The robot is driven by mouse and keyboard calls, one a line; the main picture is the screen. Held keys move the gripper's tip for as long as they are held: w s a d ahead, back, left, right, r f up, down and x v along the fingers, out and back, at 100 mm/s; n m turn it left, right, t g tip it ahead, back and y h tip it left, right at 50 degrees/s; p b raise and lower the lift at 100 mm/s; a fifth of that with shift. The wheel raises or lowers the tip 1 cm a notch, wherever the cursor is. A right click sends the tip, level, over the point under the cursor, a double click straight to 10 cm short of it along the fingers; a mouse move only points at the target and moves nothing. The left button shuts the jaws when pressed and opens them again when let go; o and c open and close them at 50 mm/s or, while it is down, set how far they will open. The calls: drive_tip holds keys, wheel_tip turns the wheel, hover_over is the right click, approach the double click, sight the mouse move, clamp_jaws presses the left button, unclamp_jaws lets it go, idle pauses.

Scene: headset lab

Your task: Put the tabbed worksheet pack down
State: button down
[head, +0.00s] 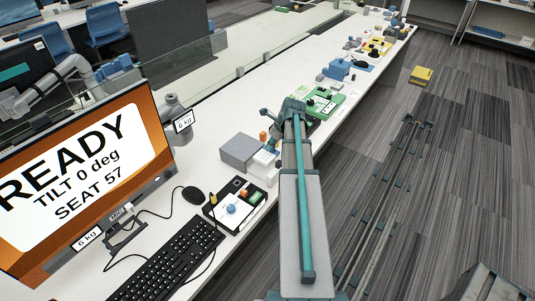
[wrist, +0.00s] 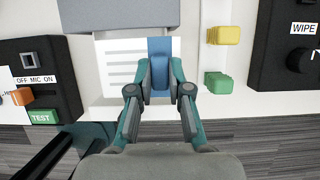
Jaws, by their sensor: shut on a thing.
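The tabbed worksheet pack (wrist: 118,62) is a white, lined sheet pack with a blue strip (wrist: 160,46) at its right side. My gripper (wrist: 160,82) is shut on the blue strip, with one teal-and-grey finger at each side. The pack's far edge meets or passes under a grey block in the wrist view; I cannot tell which. Whether the pack touches the white bench is also unclear. In the head view the pack (head: 263,158) shows small, beside the grey box, and my arm reaches over the bench edge towards it.
The grey box (head: 239,151) stands beside the pack. In the wrist view a black MIC/TEST unit (wrist: 38,75) is left; yellow (wrist: 223,35) and green (wrist: 218,82) blocks and a black WIPE unit (wrist: 288,50) are right. The monitor (head: 85,180) reads READY, TILT 0 deg, SEAT 57.

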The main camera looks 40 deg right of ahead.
sight(269, 153)
drive_tip(key=shift+w+a+f, duration=0.1)
drive_tip(key=shift+a+f, duration=0.75)
drive_tip(key=shift+f, duration=0.15)
drive_tip(key=shift+a+f+p, duration=0.2)
drive_tip(key=shift+f+p, duration=0.7)
drive_tip(key=shift+f, duration=0.9)
drive_tip(key=shift+f, duration=0.15)
drive_tip(key=c, duration=1.1)
unclamp_jaws()
drive_tip(key=b+v, duration=0.2)
drive_tip(key=v, duration=1)
drive_tip(key=shift+r, duration=0.2)
drive_tip(key=shift+w, duration=0.1)
